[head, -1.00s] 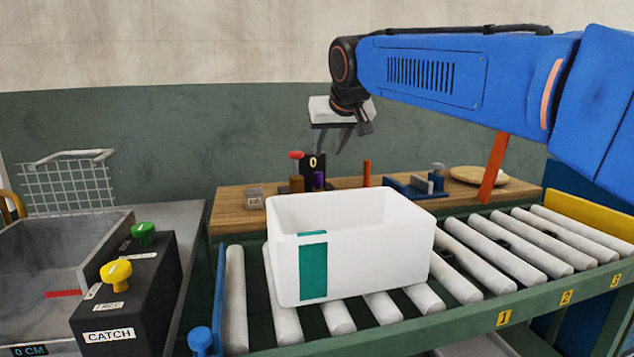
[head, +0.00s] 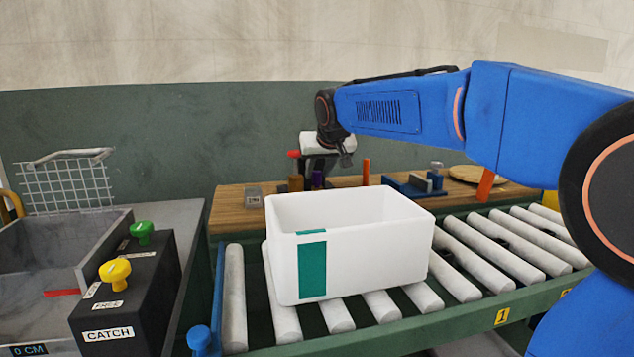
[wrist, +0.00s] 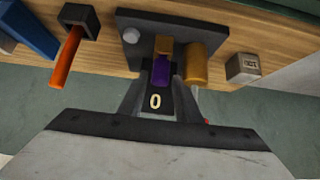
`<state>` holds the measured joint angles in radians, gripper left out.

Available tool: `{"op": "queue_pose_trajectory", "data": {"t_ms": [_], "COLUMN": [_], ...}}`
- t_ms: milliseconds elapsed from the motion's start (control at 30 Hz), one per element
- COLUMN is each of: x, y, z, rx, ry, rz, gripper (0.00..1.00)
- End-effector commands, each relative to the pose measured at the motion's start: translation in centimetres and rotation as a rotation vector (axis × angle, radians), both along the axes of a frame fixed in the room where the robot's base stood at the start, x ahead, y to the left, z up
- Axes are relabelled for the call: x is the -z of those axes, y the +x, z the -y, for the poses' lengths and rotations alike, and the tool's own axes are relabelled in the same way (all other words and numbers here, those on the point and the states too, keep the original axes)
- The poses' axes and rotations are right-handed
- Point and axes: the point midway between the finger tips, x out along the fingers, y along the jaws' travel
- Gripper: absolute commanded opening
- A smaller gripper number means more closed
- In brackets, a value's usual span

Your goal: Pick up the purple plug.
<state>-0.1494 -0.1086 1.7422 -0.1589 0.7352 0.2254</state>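The purple plug (wrist: 161,72) shows in the wrist view between my gripper's two dark fingers, in front of a dark plate marked 0 (wrist: 156,101). My gripper (wrist: 162,82) is open, with one finger on each side of the plug; contact is not clear. In the head view the purple plug (head: 318,179) stands upright on the wooden bench, and my gripper (head: 327,168) is low over it, its fingers partly hidden against the dark stand.
A brass cylinder (wrist: 196,63) stands close beside the plug. An orange rod (head: 366,172), a grey labelled cube (head: 253,197) and a blue fixture (head: 408,187) are on the wooden bench (head: 232,208). A white bin (head: 365,250) stands on the roller conveyor in front.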

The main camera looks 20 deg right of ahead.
Motion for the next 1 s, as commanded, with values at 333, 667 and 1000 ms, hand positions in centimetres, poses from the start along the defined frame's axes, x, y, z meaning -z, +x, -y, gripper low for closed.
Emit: {"op": "queue_pose_trajectory", "data": {"t_ms": [333, 667, 1000], "x": [1.4, 1.4, -0.2], "y": [1.4, 1.4, 1.5], "z": [0.0, 0.0, 0.0], "rx": [0.000, 0.000, 0.000], "ry": [0.000, 0.000, 0.000], "rz": [0.001, 0.001, 0.003], "gripper": [0.31, 0.00, 0.00]}}
